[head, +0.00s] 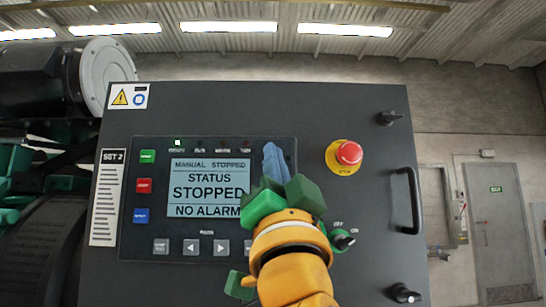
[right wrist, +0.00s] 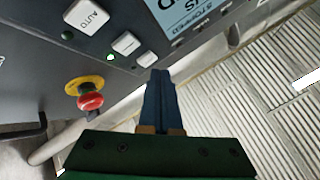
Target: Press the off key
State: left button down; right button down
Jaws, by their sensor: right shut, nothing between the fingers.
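The dark control panel (head: 370,240) marked SGT 2 faces me. Its screen (head: 208,188) reads MANUAL STOPPED, STATUS STOPPED, NO ALARM. My right gripper (head: 272,152) is shut and empty, its blue fingers in front of the strip right of the screen. The gripper and arm hide that strip in the head view. In the right wrist view, the shut fingertips (right wrist: 160,74) appear close to a pale key (right wrist: 147,59); contact cannot be told. I cannot read which key is off. My left gripper is not in view.
A red emergency stop (head: 349,152) on yellow sits right of my gripper. A rotary OFF switch (head: 342,240) lies below it, and a black handle (head: 408,200) at the right. Green (head: 148,157), red (head: 145,186) and blue (head: 141,216) keys line the left.

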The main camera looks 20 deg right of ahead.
jog(key=shift+w+d, duration=0.15)
jog(key=shift+w, duration=0.5)
dwell(0.6)
jog(key=shift+s+a+b, duration=0.25)
jog(key=shift+s+b, duration=0.2)
jog(key=shift+s, duration=0.35)
jog(key=s+a+b, duration=0.1)
jog(key=s+b, duration=0.1)
jog(key=s, duration=0.3)
jog(key=shift+s+a, duration=0.35)
jog(key=shift+s, duration=0.05)
jog(key=shift+w, duration=0.1)
jog(key=shift+f, duration=0.1)
